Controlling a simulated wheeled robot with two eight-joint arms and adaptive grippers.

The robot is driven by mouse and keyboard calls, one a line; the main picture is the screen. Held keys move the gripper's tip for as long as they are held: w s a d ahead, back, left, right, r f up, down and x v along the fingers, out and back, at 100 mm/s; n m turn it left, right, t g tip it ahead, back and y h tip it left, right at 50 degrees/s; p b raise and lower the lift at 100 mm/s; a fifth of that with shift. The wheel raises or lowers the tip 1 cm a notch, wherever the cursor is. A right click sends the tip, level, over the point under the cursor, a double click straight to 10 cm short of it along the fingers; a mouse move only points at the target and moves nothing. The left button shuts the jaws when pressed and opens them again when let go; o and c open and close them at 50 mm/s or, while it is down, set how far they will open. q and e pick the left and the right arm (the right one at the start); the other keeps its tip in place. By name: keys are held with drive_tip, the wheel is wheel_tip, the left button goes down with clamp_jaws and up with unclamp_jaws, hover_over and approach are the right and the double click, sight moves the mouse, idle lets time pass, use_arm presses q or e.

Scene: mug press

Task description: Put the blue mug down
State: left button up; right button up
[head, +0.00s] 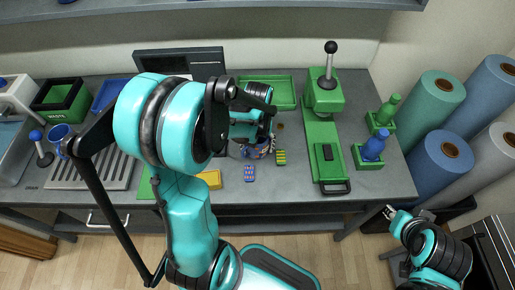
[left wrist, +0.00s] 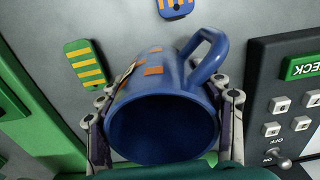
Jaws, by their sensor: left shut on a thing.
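The blue mug (left wrist: 165,125) fills the middle of the left wrist view, its open mouth facing the camera and its handle (left wrist: 208,52) pointing up and to the right. Orange patches show on its side. My left gripper (left wrist: 167,122) is shut on it, one finger on each side. In the head view the mug (head: 260,150) is mostly hidden by my left arm, over the grey worktop near the middle. I cannot tell whether its base touches the worktop. My right gripper (head: 391,212) is small at the lower right, off the worktop; its jaws are unclear.
A green press (head: 322,120) with a black-knobbed lever stands right of the mug. A green-yellow striped tag (head: 281,157) and a blue patterned tag (head: 249,173) lie close by. A green tray (head: 268,92) is behind. Large rolls stand at right.

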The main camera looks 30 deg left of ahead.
use_arm(q)
drive_tip(key=shift+f, duration=0.15)
drive_tip(key=o, duration=1.5)
drive_tip(key=shift+c, duration=0.2)
